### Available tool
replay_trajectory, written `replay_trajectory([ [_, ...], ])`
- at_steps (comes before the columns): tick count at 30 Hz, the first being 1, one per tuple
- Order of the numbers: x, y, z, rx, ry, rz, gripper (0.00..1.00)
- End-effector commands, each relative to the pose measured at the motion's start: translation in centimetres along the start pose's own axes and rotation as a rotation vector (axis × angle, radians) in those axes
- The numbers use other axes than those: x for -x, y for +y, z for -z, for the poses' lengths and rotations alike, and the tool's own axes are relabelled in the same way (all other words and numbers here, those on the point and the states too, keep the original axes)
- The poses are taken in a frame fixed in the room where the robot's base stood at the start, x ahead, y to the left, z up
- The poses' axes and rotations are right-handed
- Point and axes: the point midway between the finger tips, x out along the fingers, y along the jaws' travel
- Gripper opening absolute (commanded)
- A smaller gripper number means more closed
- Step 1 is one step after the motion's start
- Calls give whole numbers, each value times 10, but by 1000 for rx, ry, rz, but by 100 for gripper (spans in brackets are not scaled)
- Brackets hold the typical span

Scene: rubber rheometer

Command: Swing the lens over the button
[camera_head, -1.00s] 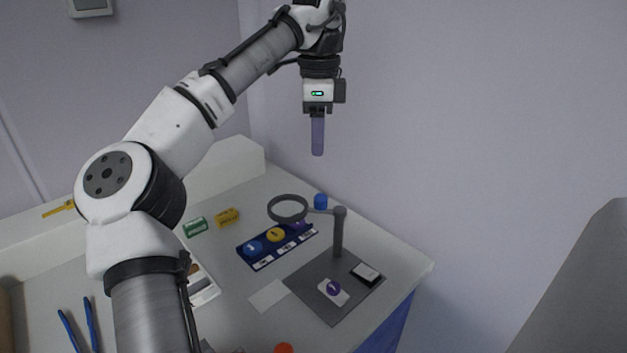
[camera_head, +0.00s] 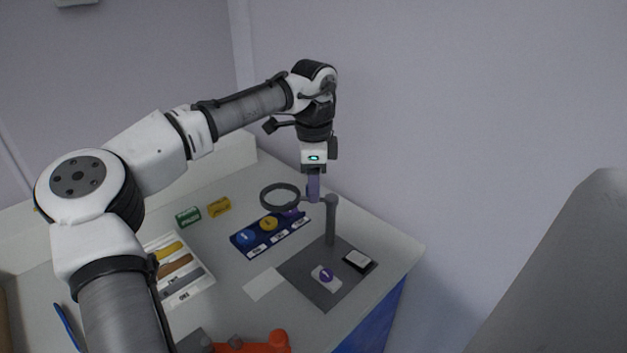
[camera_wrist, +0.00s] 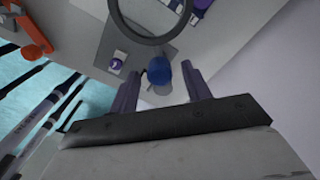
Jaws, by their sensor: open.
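The lens is a dark round ring (camera_head: 279,208) on a short side arm from an upright grey post (camera_head: 331,222). It stands over the blue strip, left of the post. The button (camera_head: 326,274), purple and round, lies on a white card on the grey base plate, clear of the ring. My gripper (camera_head: 313,196) is open, pointing down by the lens arm. In the wrist view a blue knob (camera_wrist: 160,72) shows between my fingers beside the ring (camera_wrist: 150,39); I cannot tell whether they touch it. My gripper hides the knob in the head view. The button also shows there (camera_wrist: 117,63).
A blue strip (camera_head: 242,240) with several coloured discs lies under the ring. Green (camera_head: 188,216) and yellow (camera_head: 219,206) small blocks sit behind it. A white tray (camera_head: 205,292) and an orange object (camera_head: 277,341) lie nearer. A black-and-white square (camera_head: 360,261) lies right of the button.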

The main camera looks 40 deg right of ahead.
Motion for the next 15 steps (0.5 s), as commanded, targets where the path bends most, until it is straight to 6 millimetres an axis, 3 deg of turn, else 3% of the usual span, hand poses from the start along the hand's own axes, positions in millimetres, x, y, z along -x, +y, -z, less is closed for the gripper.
replay_trajectory([
  [9,-3,0,0,0,0,0,48],
  [15,-3,0,0,0,0,0,22],
])
